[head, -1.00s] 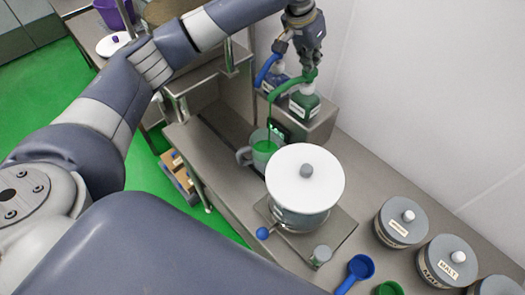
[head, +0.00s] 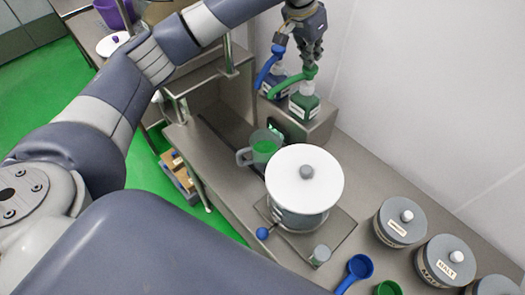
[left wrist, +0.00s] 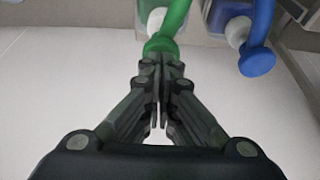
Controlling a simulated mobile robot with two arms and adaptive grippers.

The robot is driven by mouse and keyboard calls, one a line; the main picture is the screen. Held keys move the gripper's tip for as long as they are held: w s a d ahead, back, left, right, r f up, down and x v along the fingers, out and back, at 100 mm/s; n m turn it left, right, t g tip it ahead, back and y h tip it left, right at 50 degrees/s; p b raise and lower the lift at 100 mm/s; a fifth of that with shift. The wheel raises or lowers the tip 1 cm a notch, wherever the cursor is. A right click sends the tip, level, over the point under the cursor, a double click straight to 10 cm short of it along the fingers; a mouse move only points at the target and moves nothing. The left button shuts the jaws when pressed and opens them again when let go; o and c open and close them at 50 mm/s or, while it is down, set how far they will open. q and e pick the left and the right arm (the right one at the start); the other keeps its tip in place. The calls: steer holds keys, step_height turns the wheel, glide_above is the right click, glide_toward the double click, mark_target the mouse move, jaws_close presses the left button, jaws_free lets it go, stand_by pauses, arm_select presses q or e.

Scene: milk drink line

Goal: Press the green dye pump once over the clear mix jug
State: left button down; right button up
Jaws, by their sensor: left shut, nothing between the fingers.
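The green dye pump (head: 304,100) is a bottle with a green head and a long spout, standing on a steel ledge at the back. The clear mix jug (head: 266,148) stands below the spout's tip and has green liquid inside. My left gripper (head: 311,62) is shut and empty, with its fingertips at the top of the green pump head. In the left wrist view my left gripper (left wrist: 160,62) points at the green pump head (left wrist: 162,44), which its tips partly cover. My right gripper is not in view.
A blue pump (head: 272,78) stands just left of the green one. A white-lidded container (head: 304,185) stands close in front of the jug. Grey-lidded canisters (head: 401,222) and a blue scoop (head: 358,270) are at the right. A wall closes off the back.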

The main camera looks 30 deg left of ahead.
arm_select(q)
steer(key=shift+r, duration=0.15)
step_height(320, 180, up, 6)
steer(key=shift+f, duration=0.1)
stand_by(0.6)
steer(key=shift+f, duration=0.1)
stand_by(0.4)
